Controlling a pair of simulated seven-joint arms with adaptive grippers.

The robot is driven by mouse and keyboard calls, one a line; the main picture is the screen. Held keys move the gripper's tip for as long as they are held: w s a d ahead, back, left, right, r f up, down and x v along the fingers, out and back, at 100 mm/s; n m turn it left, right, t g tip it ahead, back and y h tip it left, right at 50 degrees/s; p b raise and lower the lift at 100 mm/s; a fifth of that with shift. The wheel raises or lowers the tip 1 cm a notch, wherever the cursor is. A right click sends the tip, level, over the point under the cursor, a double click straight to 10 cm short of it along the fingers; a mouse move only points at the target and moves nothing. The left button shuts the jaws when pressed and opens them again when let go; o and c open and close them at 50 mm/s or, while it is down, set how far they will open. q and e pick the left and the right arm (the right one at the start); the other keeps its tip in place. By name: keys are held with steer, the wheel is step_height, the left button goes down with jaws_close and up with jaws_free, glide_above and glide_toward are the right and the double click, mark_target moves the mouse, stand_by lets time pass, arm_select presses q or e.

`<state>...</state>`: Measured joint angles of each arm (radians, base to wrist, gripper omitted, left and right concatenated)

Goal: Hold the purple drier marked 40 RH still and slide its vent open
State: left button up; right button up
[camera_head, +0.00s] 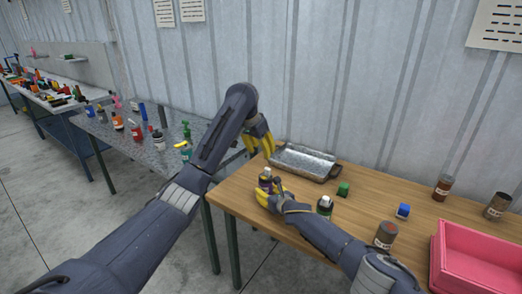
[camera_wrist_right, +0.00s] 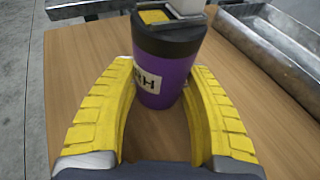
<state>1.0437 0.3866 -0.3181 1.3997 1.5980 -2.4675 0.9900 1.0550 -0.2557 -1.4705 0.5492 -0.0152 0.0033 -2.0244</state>
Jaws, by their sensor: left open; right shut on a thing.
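The purple drier (camera_head: 265,174) stands upright near the left edge of the wooden table. In the right wrist view the drier (camera_wrist_right: 175,75) has a purple body, a black upper part and a white label on which only "RH" shows. A dark frame with a yellow patch (camera_wrist_right: 154,16) is on its top. My right gripper (camera_head: 268,193) is shut on the drier, with its yellow fingers (camera_wrist_right: 160,100) on either side of the body. My left gripper (camera_head: 262,139) is open and empty, above and behind the drier, apart from it.
A metal tray (camera_head: 326,178) lies behind the drier. A pink bin (camera_head: 475,262) is at far right. A grey table (camera_head: 130,152) with several items is left.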

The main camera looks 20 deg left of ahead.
steer(key=o, duration=1)
steer(key=shift+c, duration=0.2)
